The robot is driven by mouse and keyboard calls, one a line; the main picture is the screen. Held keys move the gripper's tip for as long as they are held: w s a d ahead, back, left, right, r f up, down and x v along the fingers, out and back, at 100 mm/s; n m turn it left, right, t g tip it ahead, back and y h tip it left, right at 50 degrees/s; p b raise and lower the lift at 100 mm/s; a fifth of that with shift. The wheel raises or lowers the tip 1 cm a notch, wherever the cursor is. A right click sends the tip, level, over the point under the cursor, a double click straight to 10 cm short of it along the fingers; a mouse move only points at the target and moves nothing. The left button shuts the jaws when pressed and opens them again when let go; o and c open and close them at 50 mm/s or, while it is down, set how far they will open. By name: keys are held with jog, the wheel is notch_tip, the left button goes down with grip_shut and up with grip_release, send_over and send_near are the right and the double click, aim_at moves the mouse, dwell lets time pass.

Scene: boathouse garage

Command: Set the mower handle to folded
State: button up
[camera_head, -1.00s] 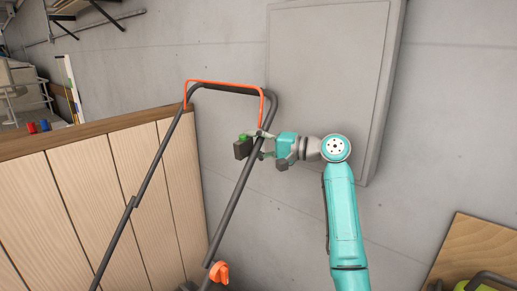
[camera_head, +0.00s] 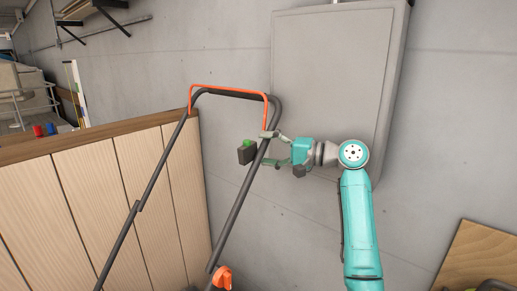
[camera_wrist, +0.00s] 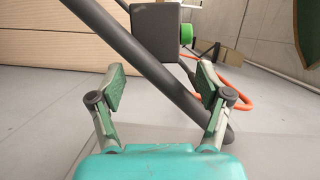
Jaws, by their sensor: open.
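The mower handle (camera_head: 237,210) stands raised and slanted, with dark tubes on both sides, a dark top bar and a red-orange bail (camera_head: 228,88). A dark switch box (camera_head: 246,152) with a green button sits on its right tube. My gripper (camera_head: 268,149) is open beside the right tube, just below the top corner. In the wrist view, the tube (camera_wrist: 150,65) crosses diagonally beyond and between the spread fingers (camera_wrist: 162,88). The fingers do not clasp it. The orange knob (camera_head: 222,278) is at the tube's lower end; the mower body is mostly out of view.
A wood-panelled partition (camera_head: 100,185) stands left of and behind the handle. A grey wall panel (camera_head: 335,80) is behind my arm. A wooden board (camera_head: 480,260) is at the lower right. Bare grey surface lies between handle and panel.

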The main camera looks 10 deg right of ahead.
jog(key=v, duration=0.8)
jog(key=shift+s+d, duration=0.25)
jog(key=shift+d, duration=0.05)
jog(key=x, duration=1)
jog(key=shift+f, duration=0.2)
